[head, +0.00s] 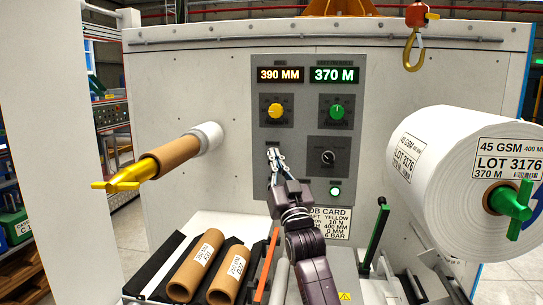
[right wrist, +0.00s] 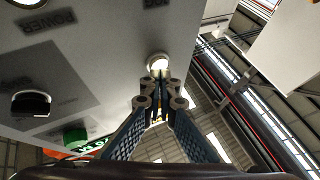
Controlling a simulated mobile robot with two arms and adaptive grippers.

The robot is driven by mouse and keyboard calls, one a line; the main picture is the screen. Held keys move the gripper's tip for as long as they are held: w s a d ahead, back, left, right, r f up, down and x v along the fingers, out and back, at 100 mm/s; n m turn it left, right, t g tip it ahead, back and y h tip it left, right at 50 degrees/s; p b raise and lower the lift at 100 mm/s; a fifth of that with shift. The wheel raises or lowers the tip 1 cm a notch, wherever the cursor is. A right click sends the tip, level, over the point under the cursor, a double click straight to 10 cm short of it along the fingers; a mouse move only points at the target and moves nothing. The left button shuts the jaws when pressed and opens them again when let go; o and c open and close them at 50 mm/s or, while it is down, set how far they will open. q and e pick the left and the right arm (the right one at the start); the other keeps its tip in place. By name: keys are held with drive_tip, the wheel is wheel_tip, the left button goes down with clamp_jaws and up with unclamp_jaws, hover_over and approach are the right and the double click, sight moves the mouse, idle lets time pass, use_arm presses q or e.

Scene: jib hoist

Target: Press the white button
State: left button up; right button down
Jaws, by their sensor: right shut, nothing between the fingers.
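The white button (right wrist: 157,62) is a small round cap on the grey control panel (head: 310,75). In the right wrist view it shows just past my right fingertips (right wrist: 160,88). The picture does not settle whether they touch it. In the head view my right gripper (head: 274,156) is in front of the panel's lower left part and hides the button. Its fingers are together with nothing between them. My left gripper is not in view.
A lit power lamp (head: 335,191), black knob (head: 328,157), green knob (head: 337,111) and yellow knob (head: 275,110) are on the panel. A large white roll (head: 430,150) stands right. A yellow-tipped shaft (head: 125,178) juts out left. Cardboard cores (head: 195,265) lie below.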

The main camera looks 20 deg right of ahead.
drive_tip(key=shift+w, duration=0.15)
drive_tip(key=shift+w+d+r, duration=0.1)
drive_tip(key=shift+w+d, duration=0.05)
drive_tip(key=shift+d, duration=0.05)
idle(0.3)
drive_tip(key=shift+s+a, duration=0.2)
drive_tip(key=shift+s, duration=0.05)
idle(0.5)
drive_tip(key=s+a, duration=0.1)
drive_tip(key=s+a+p, duration=0.1)
drive_tip(key=s, duration=0.1)
drive_tip(key=s+a+p, duration=0.1)
drive_tip(key=s, duration=0.1)
idle(0.3)
